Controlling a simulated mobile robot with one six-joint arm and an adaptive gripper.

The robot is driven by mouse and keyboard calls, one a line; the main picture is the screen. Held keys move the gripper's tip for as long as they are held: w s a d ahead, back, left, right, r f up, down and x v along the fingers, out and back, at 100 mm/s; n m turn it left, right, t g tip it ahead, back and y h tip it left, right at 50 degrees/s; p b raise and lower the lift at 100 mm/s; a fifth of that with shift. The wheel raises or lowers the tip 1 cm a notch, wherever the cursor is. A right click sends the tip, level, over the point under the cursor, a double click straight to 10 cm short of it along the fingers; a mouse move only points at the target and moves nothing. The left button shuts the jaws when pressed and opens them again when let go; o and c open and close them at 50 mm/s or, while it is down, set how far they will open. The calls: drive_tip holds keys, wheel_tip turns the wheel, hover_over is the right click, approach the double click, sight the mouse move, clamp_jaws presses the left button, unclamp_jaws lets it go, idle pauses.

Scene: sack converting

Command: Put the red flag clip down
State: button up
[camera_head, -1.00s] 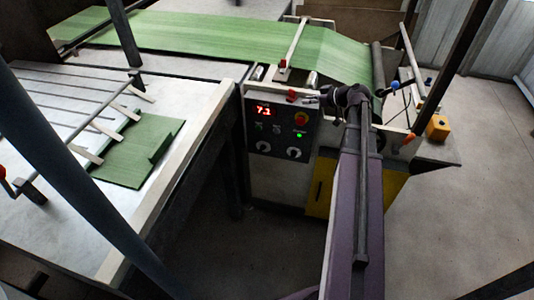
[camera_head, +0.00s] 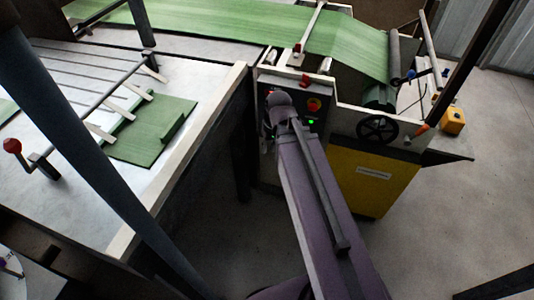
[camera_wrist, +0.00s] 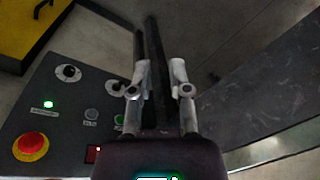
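My gripper (camera_wrist: 159,66) shows in the wrist view with its two pale fingers apart and nothing visible held between them. A dark post lies behind the gap. In the head view my gripper is mostly hidden by my arm, in front of the control panel's left part. A small red piece (camera_head: 304,80) sits on the machine's top edge, above the control panel (camera_head: 316,128); it may be the red flag clip, but it is too small to tell. No red clip shows at the fingers in the wrist view.
The panel's red stop button (camera_wrist: 30,146) is left of my gripper in the wrist view. Green sheet (camera_head: 230,22) runs over the machine to a roller. A folded green sack (camera_head: 155,132) lies on the pale table (camera_head: 70,205). Open floor (camera_head: 450,215) lies right.

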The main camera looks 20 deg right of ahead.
drive_tip(key=shift+s+a+f+m+g+h, duration=0.15)
drive_tip(key=shift+s+a+h, duration=0.1)
drive_tip(key=shift+s, duration=0.15)
drive_tip(key=shift+s+a+r+m+g+h, duration=0.1)
drive_tip(key=shift+s+a+m+h, duration=0.15)
drive_tip(key=shift+s, duration=0.2)
drive_tip(key=shift+s+a+f+m+g+h, duration=0.1)
drive_tip(key=shift+s+a+h, duration=0.05)
drive_tip(key=shift+s+h, duration=0.2)
idle(0.8)
